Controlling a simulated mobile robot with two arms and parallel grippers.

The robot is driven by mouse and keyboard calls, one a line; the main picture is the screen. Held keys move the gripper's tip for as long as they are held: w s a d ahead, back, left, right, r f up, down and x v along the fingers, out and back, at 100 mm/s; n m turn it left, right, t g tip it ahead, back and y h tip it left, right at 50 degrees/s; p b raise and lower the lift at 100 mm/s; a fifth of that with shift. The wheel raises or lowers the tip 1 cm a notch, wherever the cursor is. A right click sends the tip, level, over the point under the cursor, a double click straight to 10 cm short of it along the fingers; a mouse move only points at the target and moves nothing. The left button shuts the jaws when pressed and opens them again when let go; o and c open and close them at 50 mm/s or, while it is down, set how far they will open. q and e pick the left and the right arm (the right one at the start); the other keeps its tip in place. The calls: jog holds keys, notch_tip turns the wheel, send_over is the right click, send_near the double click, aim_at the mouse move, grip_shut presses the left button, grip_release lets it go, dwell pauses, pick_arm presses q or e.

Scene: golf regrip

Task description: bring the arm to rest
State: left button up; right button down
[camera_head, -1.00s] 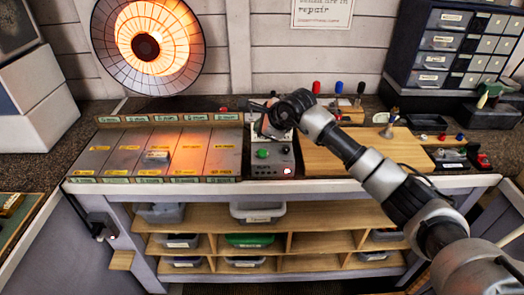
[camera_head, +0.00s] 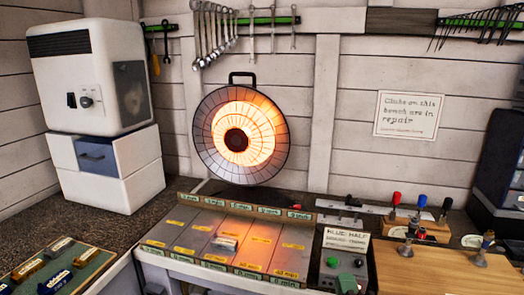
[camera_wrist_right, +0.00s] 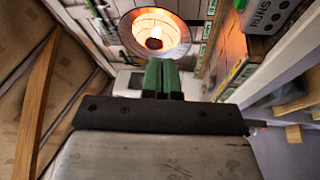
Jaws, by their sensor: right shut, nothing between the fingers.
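My right gripper (camera_wrist_right: 162,78) shows in the right wrist view, its two green fingers pressed together with nothing between them. It is clear of every object there and points toward the glowing round heater (camera_wrist_right: 155,36). In the head view no part of my right arm or gripper shows. My left gripper is in neither view.
In the head view the lit heater (camera_head: 238,140) stands behind a sectioned tray (camera_head: 200,238), which holds one small block (camera_head: 224,243). A control box (camera_head: 343,272) and a wooden board (camera_head: 440,272) are to its right. A white cabinet (camera_head: 110,180) stands at left.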

jog(key=s+d+f+m+g+h, duration=0.3)
jog(key=s+d+f+m+g, duration=0.2)
jog(key=s+f+m+g, duration=0.55)
jog(key=s+a+f+m+g+y, duration=0.1)
jog(key=s+f+m+g, duration=0.15)
jog(key=s, duration=0.65)
jog(key=s+a+f+m+g+y, duration=0.15)
jog(key=s+f+g, duration=0.25)
jog(key=s, duration=0.4)
notch_tip(320, 180, down, 26)
jog(key=g, duration=0.1)
jog(key=s+d+f, duration=0.1)
jog(key=s+f, duration=0.7)
jog(key=s+d+f+g, duration=0.1)
jog(key=s+d+f, duration=0.1)
jog(key=s+f, duration=0.6)
jog(key=shift+s+d+f+n, duration=0.15)
jog(key=shift+s+d+n, duration=0.2)
jog(key=shift+s, duration=0.1)
